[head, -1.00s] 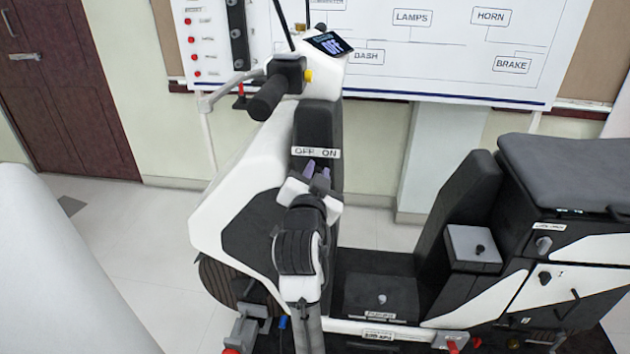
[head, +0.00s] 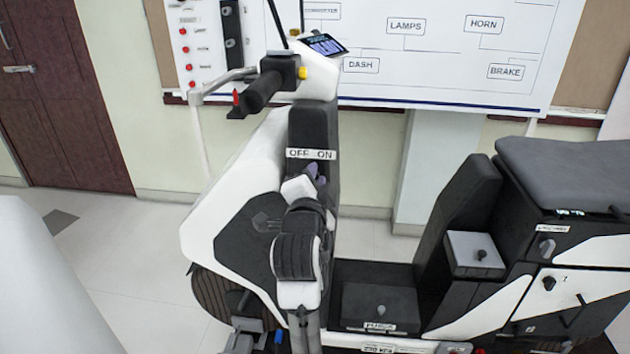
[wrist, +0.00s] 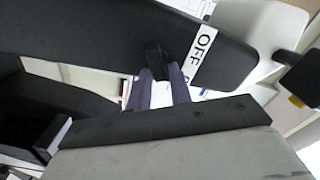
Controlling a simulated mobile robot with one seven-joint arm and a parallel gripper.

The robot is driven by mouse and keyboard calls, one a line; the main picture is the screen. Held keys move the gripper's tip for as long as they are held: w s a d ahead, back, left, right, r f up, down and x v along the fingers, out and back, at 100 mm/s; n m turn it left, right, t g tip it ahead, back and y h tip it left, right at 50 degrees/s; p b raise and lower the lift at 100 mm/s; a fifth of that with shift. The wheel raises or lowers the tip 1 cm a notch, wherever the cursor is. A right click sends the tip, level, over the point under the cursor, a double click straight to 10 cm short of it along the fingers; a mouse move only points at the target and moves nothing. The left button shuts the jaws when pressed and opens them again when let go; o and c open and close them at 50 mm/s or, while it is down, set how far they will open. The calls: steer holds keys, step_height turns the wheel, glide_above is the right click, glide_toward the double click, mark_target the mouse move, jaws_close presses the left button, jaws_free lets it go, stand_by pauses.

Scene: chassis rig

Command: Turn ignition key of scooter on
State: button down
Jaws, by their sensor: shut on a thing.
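The white and black scooter (head: 228,205) stands in front of me. An OFF/ON label (head: 311,154) is on its black front column, and OFF also shows in the wrist view (wrist: 203,52). My gripper (head: 316,171) is just below the label, against the column. In the wrist view its purple fingers (wrist: 160,82) are shut on the black ignition key (wrist: 155,58), which stands out from the column. In the head view the key is hidden by my gripper. The dash display (head: 323,44) is lit with text too small to read surely.
The handlebar grip (head: 262,92) and brake lever reach out at upper left. The seat (head: 565,172) and a grey box with a black knob (head: 476,252) are at right. A wiring board (head: 430,60) hangs on the wall behind. Open floor lies at left.

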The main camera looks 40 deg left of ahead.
stand_by(0.3)
steer(key=c, duration=1.4)
jaws_free()
steer(key=shift+c, duration=0.2)
